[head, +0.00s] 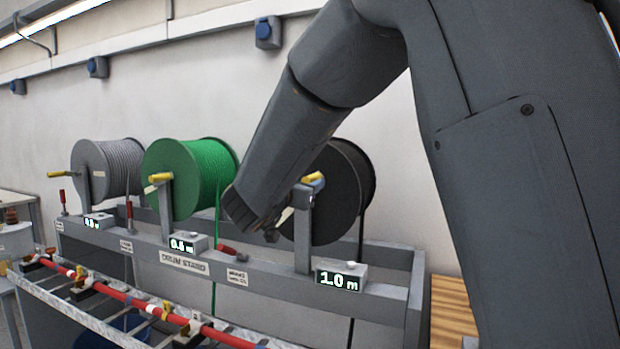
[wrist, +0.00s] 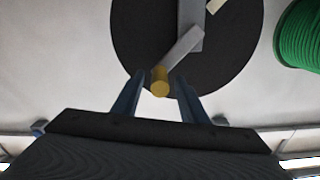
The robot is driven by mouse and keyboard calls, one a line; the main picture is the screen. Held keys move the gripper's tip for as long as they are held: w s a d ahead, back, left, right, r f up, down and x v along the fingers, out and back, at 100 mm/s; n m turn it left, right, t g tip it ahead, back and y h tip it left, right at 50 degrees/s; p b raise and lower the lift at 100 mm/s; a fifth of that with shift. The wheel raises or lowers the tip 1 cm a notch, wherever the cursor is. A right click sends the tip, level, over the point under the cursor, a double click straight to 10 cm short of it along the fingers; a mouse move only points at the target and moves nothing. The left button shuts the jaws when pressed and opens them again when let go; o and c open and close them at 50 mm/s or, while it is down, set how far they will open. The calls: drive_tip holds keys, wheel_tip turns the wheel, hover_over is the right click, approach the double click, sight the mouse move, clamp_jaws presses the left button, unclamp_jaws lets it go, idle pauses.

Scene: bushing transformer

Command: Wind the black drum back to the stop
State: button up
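The black drum (head: 338,195) hangs on the right of the rack, partly hidden by my arm in the head view. It also fills the top of the wrist view (wrist: 135,35). Its grey crank (wrist: 182,47) ends in a yellow handle (wrist: 160,84), which also shows in the head view (head: 312,179). My gripper (wrist: 160,76) has its two blue fingers on either side of the handle, with narrow gaps visible, so it looks open around it. The display (head: 340,280) below the black drum reads 1.0 m. A red-handled lever (head: 232,252) near it lies tilted low.
A green drum (head: 185,175) and a grey drum (head: 108,168) stand to the left, each with a yellow crank handle. Red levers (head: 129,210) stand upright beside them. A red bar (head: 140,300) runs along the front. A wooden surface (head: 452,308) lies at right.

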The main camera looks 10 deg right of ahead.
drive_tip(key=shift+x, duration=1)
clamp_jaws()
drive_tip(key=shift+w+a+r+p, duration=0.1)
drive_tip(key=shift+a+r+p, duration=0.15)
drive_tip(key=shift+p, duration=0.2)
